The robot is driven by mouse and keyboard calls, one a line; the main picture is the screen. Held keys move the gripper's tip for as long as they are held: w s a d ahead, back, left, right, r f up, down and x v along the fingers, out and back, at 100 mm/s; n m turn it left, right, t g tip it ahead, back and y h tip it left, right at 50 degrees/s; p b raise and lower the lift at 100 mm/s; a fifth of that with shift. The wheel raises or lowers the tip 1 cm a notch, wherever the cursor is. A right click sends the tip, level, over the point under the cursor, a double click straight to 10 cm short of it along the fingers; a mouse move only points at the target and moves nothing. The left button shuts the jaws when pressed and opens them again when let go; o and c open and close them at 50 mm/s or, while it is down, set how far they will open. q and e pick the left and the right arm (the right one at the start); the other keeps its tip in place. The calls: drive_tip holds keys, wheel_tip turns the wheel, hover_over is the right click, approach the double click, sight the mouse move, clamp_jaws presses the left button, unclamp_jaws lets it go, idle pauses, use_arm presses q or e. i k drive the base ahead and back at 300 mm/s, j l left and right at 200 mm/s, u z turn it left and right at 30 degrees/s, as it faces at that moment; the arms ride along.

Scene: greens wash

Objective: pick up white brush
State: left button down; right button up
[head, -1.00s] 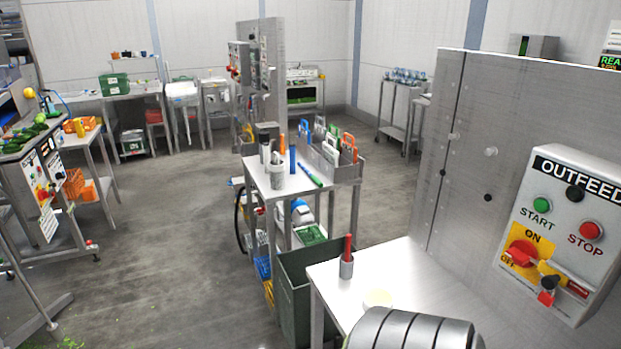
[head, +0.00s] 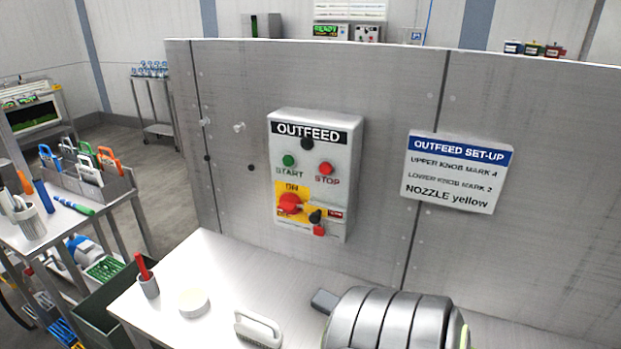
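A white brush (head: 258,329) with a looped handle lies on the steel table (head: 222,262) at the bottom middle of the head view. Its lower edge is close to the bottom of the picture. Neither gripper shows in the head view.
A steel cup (head: 149,287) with a red-handled tool and a round cream-coloured item (head: 193,302) stand left of the brush. A steel panel with the OUTFEED control box (head: 316,172) rises behind the table. A dark green bin (head: 97,313) stands left of the table.

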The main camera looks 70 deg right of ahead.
sight(263, 332)
drive_tip(key=l+z, duration=0.2)
drive_tip(key=z, duration=1.25)
